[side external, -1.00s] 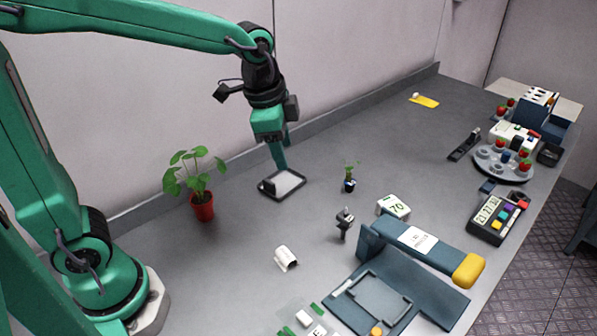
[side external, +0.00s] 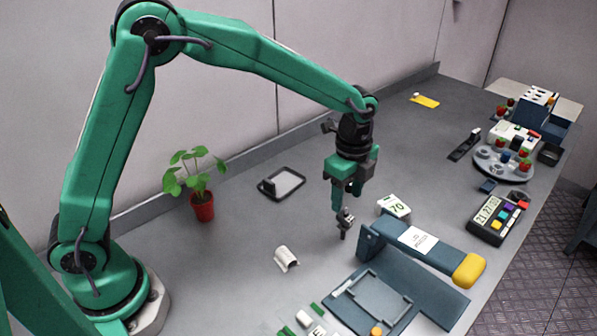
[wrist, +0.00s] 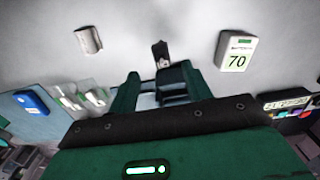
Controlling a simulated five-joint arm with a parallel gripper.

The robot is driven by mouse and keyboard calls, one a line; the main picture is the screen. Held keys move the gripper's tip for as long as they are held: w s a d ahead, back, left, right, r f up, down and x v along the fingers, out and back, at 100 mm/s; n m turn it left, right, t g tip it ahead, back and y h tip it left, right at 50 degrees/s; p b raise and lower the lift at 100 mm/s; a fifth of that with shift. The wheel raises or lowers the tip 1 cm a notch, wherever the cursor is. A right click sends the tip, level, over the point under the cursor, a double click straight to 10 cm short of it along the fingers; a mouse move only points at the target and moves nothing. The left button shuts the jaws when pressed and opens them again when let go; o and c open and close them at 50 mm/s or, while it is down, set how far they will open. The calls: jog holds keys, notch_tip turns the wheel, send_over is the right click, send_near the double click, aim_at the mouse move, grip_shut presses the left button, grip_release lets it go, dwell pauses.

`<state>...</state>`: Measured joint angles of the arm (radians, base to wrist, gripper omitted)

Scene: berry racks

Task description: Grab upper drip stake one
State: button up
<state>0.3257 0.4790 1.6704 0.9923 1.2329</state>
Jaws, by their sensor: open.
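A small dark upright piece with a grey head, which looks like the drip stake (side external: 343,226), stands on the bench. In the wrist view a dark piece (wrist: 160,48) that seems to be the same one shows just beyond the fingertips, near the middle. My gripper (side external: 347,202) points down over it with its fingers close to its head. The jaws are open in the wrist view (wrist: 160,86), with a finger on either side. I cannot tell whether a finger touches the stake. Its head is partly covered by the fingers in the side view.
A white block marked 70 (side external: 397,207) stands just right of the gripper, with a blue lever device (side external: 431,262) in front. A white curved piece (side external: 286,257) lies to the left. A potted plant (side external: 202,207) and dark-rimmed tray (side external: 268,193) are behind left. The far bench middle is clear.

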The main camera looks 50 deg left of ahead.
aim_at(346, 216)
jog(key=shift+f, duration=0.15)
jog(key=shift+w+f, duration=0.1)
jog(key=shift+f, duration=3.7)
jog(key=c, duration=1)
